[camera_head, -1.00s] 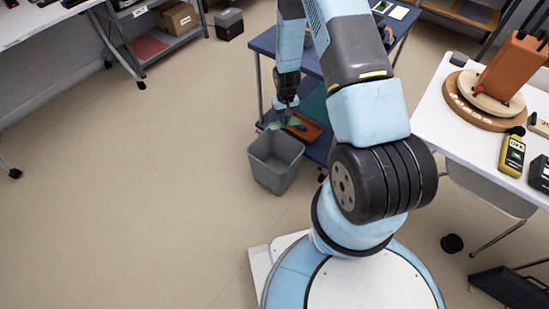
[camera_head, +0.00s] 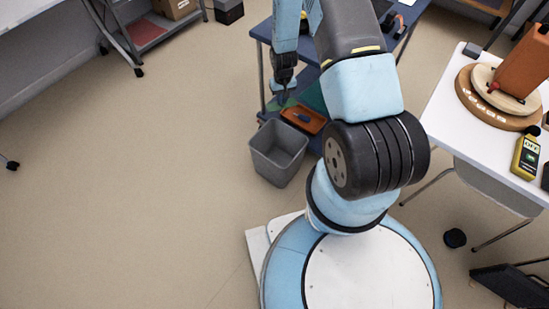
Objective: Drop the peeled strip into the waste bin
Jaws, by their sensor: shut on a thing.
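My gripper (camera_head: 284,94) points down at the end of my arm, near the blue cart, and shows small. It is shut on the peeled strip (camera_head: 283,101), a thin, dark greenish piece that hangs just below the fingers and is hard to make out. The waste bin (camera_head: 266,167) is a grey, open-topped, square bin standing upright on the floor. In the picture the gripper and strip lie just above the bin's back rim. I cannot tell whether the strip is over the opening or behind it. No strip shows inside the bin.
A blue cart (camera_head: 262,33) stands behind the bin; its lower shelf holds an orange-brown tray (camera_head: 317,122). At right, a white table (camera_head: 447,100) carries a round wooden turntable (camera_head: 475,105) and a yellow meter (camera_head: 526,155). The floor to the left is clear.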

